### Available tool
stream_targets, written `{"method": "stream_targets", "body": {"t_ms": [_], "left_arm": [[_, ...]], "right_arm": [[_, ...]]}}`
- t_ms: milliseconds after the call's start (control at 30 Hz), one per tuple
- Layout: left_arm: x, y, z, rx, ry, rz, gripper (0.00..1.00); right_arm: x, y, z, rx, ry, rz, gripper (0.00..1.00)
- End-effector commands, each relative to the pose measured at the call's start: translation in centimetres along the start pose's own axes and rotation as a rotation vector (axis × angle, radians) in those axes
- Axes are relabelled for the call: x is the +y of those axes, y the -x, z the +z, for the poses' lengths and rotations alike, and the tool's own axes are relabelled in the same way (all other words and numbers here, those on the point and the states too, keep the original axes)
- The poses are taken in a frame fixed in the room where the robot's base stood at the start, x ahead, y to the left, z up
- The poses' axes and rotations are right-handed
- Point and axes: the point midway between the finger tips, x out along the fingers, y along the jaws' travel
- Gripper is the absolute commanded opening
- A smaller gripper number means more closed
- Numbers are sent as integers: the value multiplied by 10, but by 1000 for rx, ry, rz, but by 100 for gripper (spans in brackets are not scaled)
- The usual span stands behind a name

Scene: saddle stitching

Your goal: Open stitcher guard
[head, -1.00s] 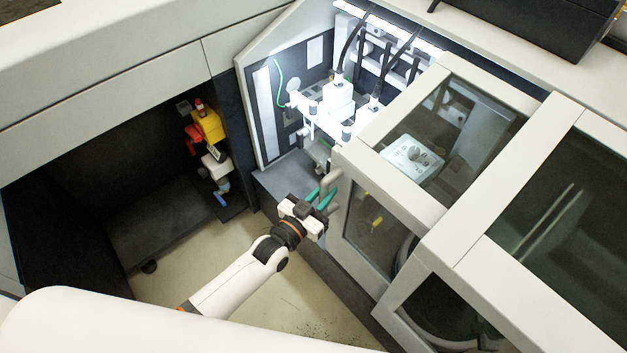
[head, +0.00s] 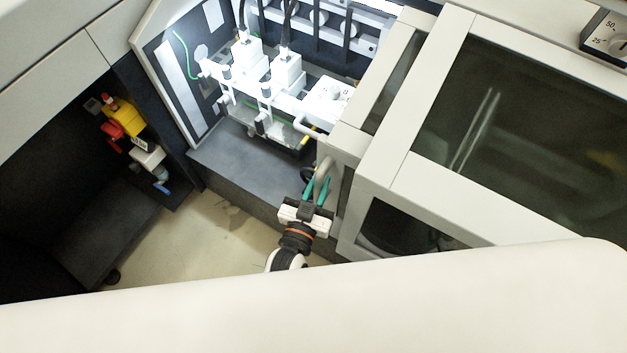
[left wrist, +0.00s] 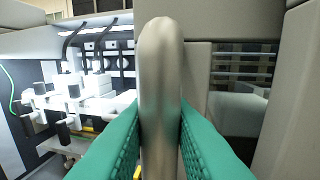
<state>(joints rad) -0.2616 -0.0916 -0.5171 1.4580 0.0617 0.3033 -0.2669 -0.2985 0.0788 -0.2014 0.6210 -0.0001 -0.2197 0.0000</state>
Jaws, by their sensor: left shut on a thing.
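The stitcher guard (head: 350,143) is a pale framed cover with dark windows. Only a narrow strip of it shows beside the larger fixed-looking cover (head: 420,188) on its right. Its grey bar handle (head: 324,168) stands at its left edge. My left gripper (head: 317,187) is shut on this handle, with its green fingers on both sides of it. In the left wrist view the handle (left wrist: 160,70) stands upright between the green fingers (left wrist: 160,125). The lit stitching heads (head: 265,80) are exposed left of the guard. My right gripper is not in view.
A yellow and red device (head: 122,118) is in the dark recess at left. A large pale surface fills the bottom of the head view.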

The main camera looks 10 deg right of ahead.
Motion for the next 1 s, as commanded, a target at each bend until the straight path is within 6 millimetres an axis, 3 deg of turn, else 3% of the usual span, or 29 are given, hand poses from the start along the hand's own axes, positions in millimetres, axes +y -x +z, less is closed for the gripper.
{"method": "stream_targets", "body": {"t_ms": [167, 200, 300, 667, 767, 1000], "left_arm": [[0, 0, -1, 2, 0, -1, 0], [0, 0, -1, 2, 0, -1, 23], [0, 0, -1, 2, 0, -1, 39], [1, 5, -1, 1, 0, 1, 39], [0, 19, -3, 2, 0, 1, 39], [0, 70, -5, 4, 0, -1, 39]], "right_arm": [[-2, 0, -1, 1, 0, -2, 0], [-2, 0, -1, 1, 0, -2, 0], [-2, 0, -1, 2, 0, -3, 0], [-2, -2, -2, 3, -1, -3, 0], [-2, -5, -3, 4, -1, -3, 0], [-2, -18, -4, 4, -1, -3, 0]]}}
